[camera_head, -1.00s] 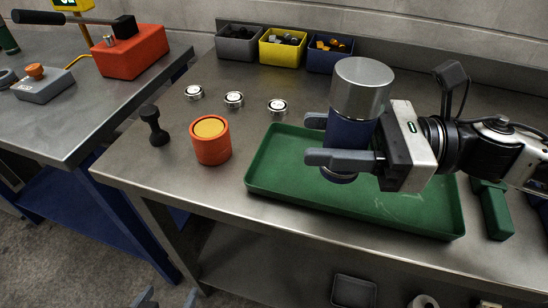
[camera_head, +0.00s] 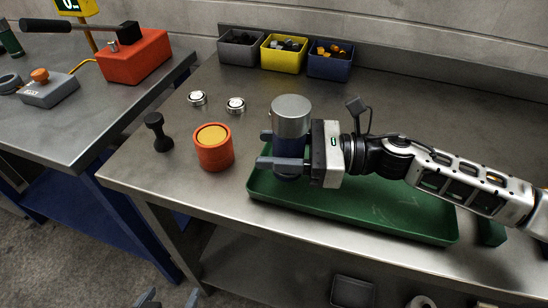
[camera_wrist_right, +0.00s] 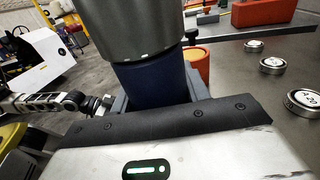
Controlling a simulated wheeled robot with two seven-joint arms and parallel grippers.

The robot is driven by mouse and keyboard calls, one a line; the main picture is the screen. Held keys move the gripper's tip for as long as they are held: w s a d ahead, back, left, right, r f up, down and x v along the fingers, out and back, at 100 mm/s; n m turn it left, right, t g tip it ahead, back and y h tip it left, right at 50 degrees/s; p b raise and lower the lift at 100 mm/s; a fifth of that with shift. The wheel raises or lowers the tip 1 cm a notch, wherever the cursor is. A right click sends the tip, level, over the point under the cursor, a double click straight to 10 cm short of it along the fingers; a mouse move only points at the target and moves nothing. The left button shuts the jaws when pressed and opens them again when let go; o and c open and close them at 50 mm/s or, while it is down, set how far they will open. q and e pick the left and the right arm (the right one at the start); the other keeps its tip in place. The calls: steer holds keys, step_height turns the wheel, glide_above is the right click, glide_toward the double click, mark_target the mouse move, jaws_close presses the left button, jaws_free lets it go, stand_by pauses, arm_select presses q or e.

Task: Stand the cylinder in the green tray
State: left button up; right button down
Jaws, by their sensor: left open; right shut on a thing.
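The cylinder (camera_head: 291,117), with a silver upper part and a dark blue lower part, is upright between the fingers of my right gripper (camera_head: 264,149). That gripper is shut on its blue part. In the head view it is over the left end of the green tray (camera_head: 375,219); I cannot tell whether its base touches the tray floor. The wrist view shows the cylinder's silver part (camera_wrist_right: 140,28) above its blue part, close to the gripper palm. My left gripper (camera_head: 170,301) shows only its fingertips, apart and empty, at the bottom edge of the head view.
An orange pot with a yellow top (camera_head: 213,147) and a black knobbed tool (camera_head: 158,132) stand left of the tray. Small silver discs (camera_head: 236,105) lie behind. Grey, yellow (camera_head: 283,54) and blue bins line the back. The bench's middle back is clear.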

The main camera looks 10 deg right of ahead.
steer(key=shift+w+a+f, duration=0.15)
steer(key=shift+w, duration=0.1)
step_height(320, 180, down, 2)
steer(key=shift+f+p, duration=0.2)
steer(key=shift+p, duration=0.15)
steer(key=shift+f, duration=0.4)
steer(key=c, duration=0.7)
jaws_free()
steer(key=shift+f, duration=0.1)
